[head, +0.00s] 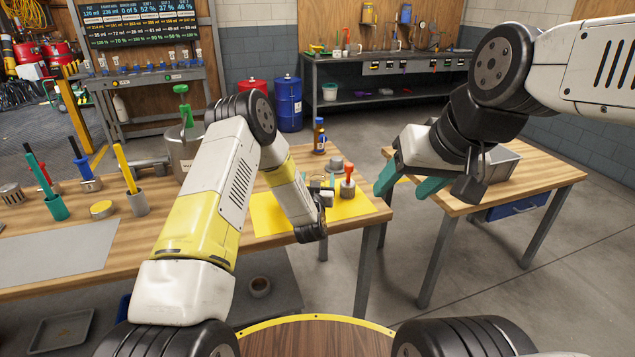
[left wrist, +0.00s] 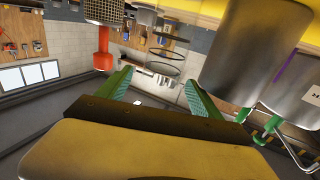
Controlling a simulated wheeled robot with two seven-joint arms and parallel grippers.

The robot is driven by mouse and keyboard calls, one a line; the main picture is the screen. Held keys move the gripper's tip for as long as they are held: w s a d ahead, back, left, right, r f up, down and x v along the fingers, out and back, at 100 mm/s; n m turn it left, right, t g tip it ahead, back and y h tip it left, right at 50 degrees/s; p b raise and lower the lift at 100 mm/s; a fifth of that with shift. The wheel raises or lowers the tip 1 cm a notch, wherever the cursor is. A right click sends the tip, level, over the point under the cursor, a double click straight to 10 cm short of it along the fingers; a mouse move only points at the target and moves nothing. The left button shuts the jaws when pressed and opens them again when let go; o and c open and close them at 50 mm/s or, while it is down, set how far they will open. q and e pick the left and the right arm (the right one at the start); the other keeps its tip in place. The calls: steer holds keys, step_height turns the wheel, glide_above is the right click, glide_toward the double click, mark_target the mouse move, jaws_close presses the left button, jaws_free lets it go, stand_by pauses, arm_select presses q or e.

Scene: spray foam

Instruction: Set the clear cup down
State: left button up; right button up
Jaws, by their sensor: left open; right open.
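The clear cup (left wrist: 166,62) shows in the left wrist view as faint glass with thin dark rims, just beyond my left fingertips. That view is turned over, with the yellow mat (left wrist: 240,10) at its top; the cup appears to stand on the mat. In the head view my left gripper (head: 325,188) is over the right part of the yellow mat (head: 270,215), and the cup is hard to make out there. My left gripper (left wrist: 158,76) is open, its green fingers apart. My right gripper (head: 408,182) is open and empty in front of the right-hand table.
A red-handled tool (head: 347,184) and a small grey cylinder (head: 337,162) stand close to my left gripper. A large metal pot (head: 183,150) stands left of the mat. The mat's front left is clear.

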arm_select(q)
steer(key=shift+w+d+f, duration=0.1)
steer(key=shift+w, duration=1.35)
jaws_close()
